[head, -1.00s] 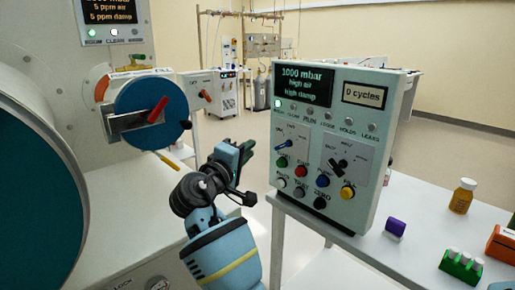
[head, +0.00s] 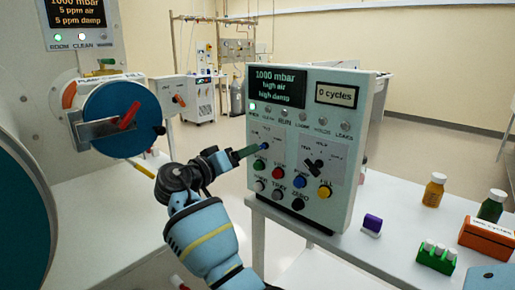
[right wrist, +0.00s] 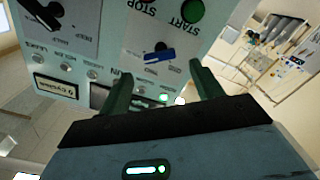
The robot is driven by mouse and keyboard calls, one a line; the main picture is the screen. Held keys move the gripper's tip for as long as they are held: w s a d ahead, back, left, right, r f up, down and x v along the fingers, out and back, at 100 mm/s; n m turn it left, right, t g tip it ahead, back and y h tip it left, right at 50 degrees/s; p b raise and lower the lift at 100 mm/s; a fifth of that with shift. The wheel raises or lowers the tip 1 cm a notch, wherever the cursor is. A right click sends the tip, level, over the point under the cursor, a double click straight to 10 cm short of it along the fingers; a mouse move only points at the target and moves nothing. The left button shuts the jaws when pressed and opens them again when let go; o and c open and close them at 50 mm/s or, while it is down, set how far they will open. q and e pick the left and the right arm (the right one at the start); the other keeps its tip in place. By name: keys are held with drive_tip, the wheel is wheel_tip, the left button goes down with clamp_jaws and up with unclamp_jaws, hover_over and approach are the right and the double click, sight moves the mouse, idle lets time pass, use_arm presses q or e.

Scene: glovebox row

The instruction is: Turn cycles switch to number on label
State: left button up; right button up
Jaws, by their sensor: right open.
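The grey control panel (head: 300,190) stands upright on the white table and its small screen (head: 340,95) reads "0 cycles". A blue-handled switch (head: 264,146) sits at the panel's left, with small position words around it. A black-handled switch (head: 315,166) sits to its right. My right gripper (head: 250,150) is open at the blue switch, partly covering it. In the right wrist view the blue handle (right wrist: 155,55) lies just beyond and between the open fingertips (right wrist: 163,80); contact is not clear. An orange box (head: 488,240) carries a white label whose number is too small to read.
Coloured buttons (head: 278,173) lie below the switches. On the table (head: 385,195) stand a purple-and-white block (head: 372,224), a green rack (head: 436,258) with white-capped vials, and amber (head: 433,190) and dark green (head: 491,206) bottles. A blue round door (head: 115,122) is at the left.

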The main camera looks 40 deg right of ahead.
drive_tip(key=d, duration=0.4)
drive_tip(key=d+p, duration=0.1)
drive_tip(key=d, duration=0.1)
drive_tip(key=shift+w+d, duration=0.3)
drive_tip(key=shift+d, duration=0.1)
drive_tip(key=c, duration=1)
